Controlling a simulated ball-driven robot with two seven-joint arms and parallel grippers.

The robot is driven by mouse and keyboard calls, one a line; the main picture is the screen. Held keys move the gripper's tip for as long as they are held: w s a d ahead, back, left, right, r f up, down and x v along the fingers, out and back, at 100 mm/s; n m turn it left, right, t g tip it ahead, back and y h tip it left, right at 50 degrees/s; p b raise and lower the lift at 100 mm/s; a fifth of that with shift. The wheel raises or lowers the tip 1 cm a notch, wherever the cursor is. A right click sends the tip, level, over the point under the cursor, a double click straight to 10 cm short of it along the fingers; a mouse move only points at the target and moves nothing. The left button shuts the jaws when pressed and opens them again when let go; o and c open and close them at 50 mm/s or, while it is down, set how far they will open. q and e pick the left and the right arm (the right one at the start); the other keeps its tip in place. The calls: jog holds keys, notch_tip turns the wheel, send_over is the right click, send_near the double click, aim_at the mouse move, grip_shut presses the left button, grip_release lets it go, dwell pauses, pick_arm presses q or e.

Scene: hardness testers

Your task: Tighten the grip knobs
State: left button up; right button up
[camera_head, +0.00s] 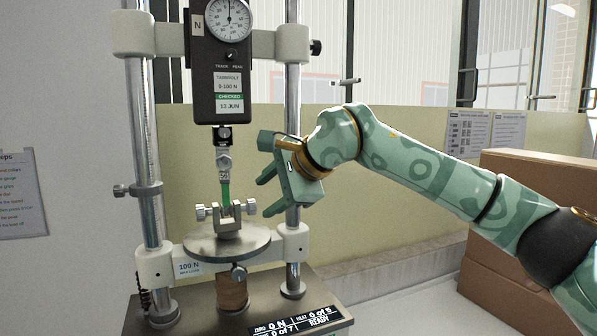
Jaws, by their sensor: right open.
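The test stand has a round metal plate (228,240) with a small vise-like lower grip (229,222) on it. A grip knob (201,212) sticks out on its left and another grip knob (251,206) on its right. A green strip (225,195) runs upright from the lower grip to the upper grip (224,165), which hangs under the dial force gauge (221,60). My right gripper (265,197) is open and empty, its fingers pointing left, just right of and slightly above the right knob, apart from it. My left gripper is out of view.
Two chrome columns (146,170) (293,120) flank the plate; the right one stands close to my right gripper. A display (295,322) on the base reads 0 N and READY. Cardboard boxes (520,240) stand at the right.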

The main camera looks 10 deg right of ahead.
jog(key=v, duration=1.1)
